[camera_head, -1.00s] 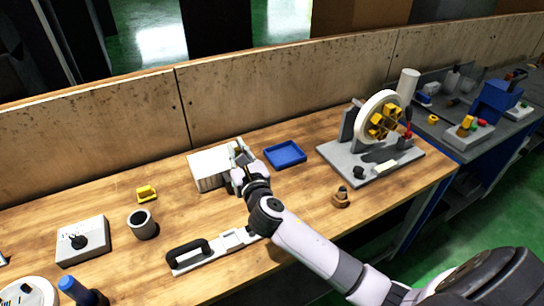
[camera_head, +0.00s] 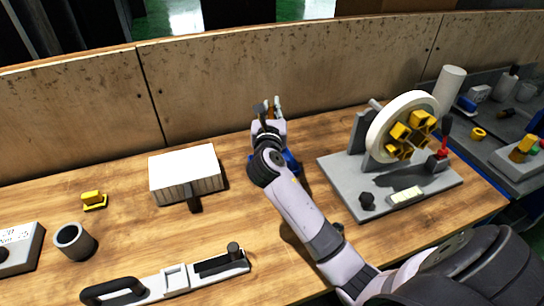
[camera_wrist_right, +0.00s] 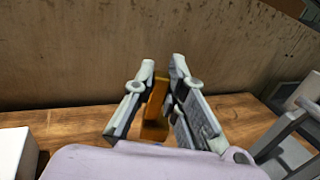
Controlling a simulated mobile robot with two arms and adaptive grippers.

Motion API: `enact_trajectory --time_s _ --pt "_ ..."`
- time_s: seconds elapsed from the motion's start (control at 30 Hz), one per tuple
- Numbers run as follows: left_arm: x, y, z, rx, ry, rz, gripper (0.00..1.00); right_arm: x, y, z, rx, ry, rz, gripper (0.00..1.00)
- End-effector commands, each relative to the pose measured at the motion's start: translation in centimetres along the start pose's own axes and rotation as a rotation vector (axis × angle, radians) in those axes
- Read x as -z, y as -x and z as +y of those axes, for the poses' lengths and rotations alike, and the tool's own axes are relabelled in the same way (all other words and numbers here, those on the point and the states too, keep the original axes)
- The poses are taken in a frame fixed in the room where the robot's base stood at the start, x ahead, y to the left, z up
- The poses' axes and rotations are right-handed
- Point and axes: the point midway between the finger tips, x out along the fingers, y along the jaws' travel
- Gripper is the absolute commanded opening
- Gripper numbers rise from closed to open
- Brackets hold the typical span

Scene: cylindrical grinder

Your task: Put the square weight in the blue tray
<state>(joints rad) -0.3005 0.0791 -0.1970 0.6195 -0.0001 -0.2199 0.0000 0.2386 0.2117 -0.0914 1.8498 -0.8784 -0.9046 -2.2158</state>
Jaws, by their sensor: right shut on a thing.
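My right gripper (camera_head: 268,108) is raised above the back of the table, near the wooden wall. In the right wrist view its fingers (camera_wrist_right: 160,95) are closed on an upright orange-brown block (camera_wrist_right: 155,112), which appears to be the square weight; the fingers cover part of it. The blue tray (camera_head: 292,163) lies on the table below and behind my right forearm, which hides most of it. I cannot tell whether the block is directly over the tray. My left gripper is not in view.
A white box (camera_head: 184,170) stands left of the tray. A grey fixture with a white wheel (camera_head: 392,128) stands to the right. A long black-handled tool (camera_head: 165,281), a grey cup (camera_head: 74,241) and a yellow piece (camera_head: 94,199) lie toward the left. The wooden wall (camera_head: 240,75) closes the back.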

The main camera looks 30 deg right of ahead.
Motion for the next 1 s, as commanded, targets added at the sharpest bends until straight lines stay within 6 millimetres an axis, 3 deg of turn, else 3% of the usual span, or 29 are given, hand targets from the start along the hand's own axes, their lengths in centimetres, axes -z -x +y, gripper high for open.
enact_trajectory --time_s 0.1,0.33,0.57,0.8,1.0 --pt "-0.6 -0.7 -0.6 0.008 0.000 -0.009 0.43 3.8 0.0 0.0 0.001 0.004 0.004 0.00" --pt "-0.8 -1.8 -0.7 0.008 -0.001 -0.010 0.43 9.4 0.0 0.0 0.000 0.003 0.001 0.00" --pt "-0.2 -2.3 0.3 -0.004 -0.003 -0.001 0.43 11.5 0.0 0.0 -0.001 0.001 -0.002 0.00" --pt "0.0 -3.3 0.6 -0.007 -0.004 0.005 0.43 15.1 0.0 0.1 -0.001 0.003 -0.001 0.00" --pt "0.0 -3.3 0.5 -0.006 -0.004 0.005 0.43 15.6 0.0 0.1 -0.002 0.000 -0.003 0.00"
